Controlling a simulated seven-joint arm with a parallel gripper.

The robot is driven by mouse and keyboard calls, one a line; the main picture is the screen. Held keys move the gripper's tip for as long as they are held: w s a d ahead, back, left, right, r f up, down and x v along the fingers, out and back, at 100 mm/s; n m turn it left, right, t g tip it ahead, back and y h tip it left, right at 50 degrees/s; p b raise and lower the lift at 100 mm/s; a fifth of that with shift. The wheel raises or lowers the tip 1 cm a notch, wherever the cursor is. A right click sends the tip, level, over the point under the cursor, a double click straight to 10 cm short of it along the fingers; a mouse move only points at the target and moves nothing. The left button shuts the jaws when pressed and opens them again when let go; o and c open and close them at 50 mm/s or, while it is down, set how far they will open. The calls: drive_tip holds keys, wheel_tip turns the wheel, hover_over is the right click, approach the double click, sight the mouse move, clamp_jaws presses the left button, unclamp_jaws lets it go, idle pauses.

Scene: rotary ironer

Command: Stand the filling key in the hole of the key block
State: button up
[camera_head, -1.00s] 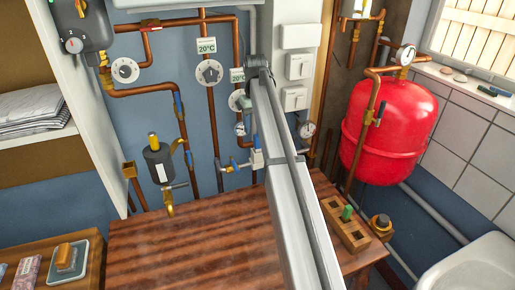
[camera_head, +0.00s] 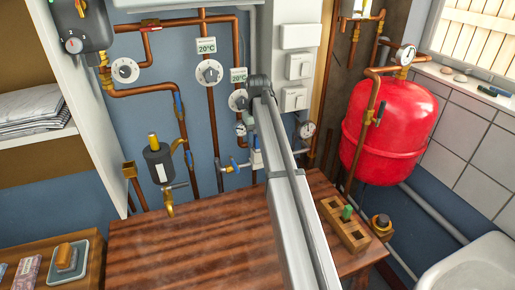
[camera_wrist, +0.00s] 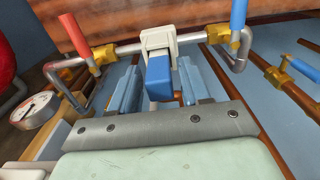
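The wrist view shows a blue piece, apparently the filling key (camera_wrist: 159,79), attached to a white valve fitting (camera_wrist: 158,40) on a grey pipe. My gripper (camera_wrist: 160,66) is open, with one pale blue finger on each side of the blue piece. Narrow gaps seem to show on both sides, so I see no clear grip. In the head view the same white fitting (camera_head: 257,159) shows just left of my arm, while my gripper is hidden behind the arm. The wooden key block (camera_head: 355,237) sits on the table at right, with a green key (camera_head: 347,212) standing in it and other dark holes.
Copper pipes, gauges and valves cover the wall behind. The wooden table (camera_head: 190,245) is clear at left.

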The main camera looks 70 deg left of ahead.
clamp_jaws()
drive_tip(key=shift+r, duration=0.1)
